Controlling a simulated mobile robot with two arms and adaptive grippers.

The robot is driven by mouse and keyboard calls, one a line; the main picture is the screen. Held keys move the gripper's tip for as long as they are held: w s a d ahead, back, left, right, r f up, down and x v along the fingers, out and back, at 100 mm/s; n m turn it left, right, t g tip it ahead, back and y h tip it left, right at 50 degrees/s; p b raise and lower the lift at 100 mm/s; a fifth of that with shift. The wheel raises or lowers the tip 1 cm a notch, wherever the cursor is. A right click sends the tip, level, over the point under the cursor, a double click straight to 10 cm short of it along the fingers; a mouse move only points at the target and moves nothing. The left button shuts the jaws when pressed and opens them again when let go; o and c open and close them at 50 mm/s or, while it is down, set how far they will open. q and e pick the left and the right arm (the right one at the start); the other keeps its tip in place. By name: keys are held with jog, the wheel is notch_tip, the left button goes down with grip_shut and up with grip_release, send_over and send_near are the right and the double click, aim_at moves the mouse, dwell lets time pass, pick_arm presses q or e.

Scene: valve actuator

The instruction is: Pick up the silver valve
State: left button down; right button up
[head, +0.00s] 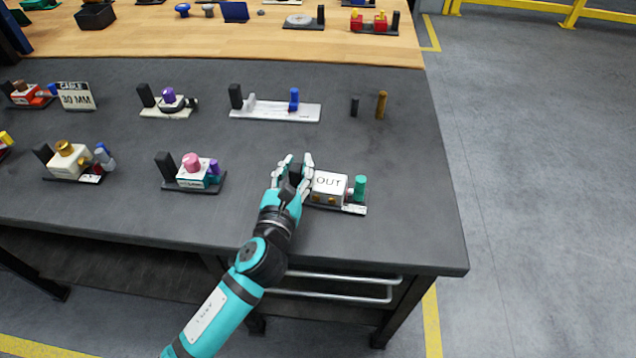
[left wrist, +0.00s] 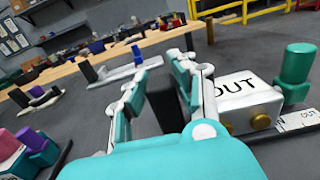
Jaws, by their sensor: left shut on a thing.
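A pale silver block marked OUT (head: 328,183), with brass ports and a green cylinder (head: 360,187), sits on a dark base at the near right of the grey table. It is the likeliest silver valve, and it also shows in the left wrist view (left wrist: 245,105). My left gripper (head: 293,166) is at the left end of this unit, beside the block. Its fingers (left wrist: 165,85) are closed around the black post (left wrist: 165,105) there. They partly hide the post. My right gripper is not in view.
A pink-topped valve unit (head: 193,172) stands to the left. A pale unit with a blue cylinder (head: 275,112) is behind. A black peg (head: 354,106) and a brown peg (head: 381,104) stand at the back right. The table's right part is clear.

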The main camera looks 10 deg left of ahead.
pick_arm(q)
jog(key=shift+r, duration=0.15)
notch_tip(320, 180, up, 8)
jog(key=shift+r, duration=0.25)
jog(key=shift+f, duration=3.95)
jog(key=shift+f, duration=0.6)
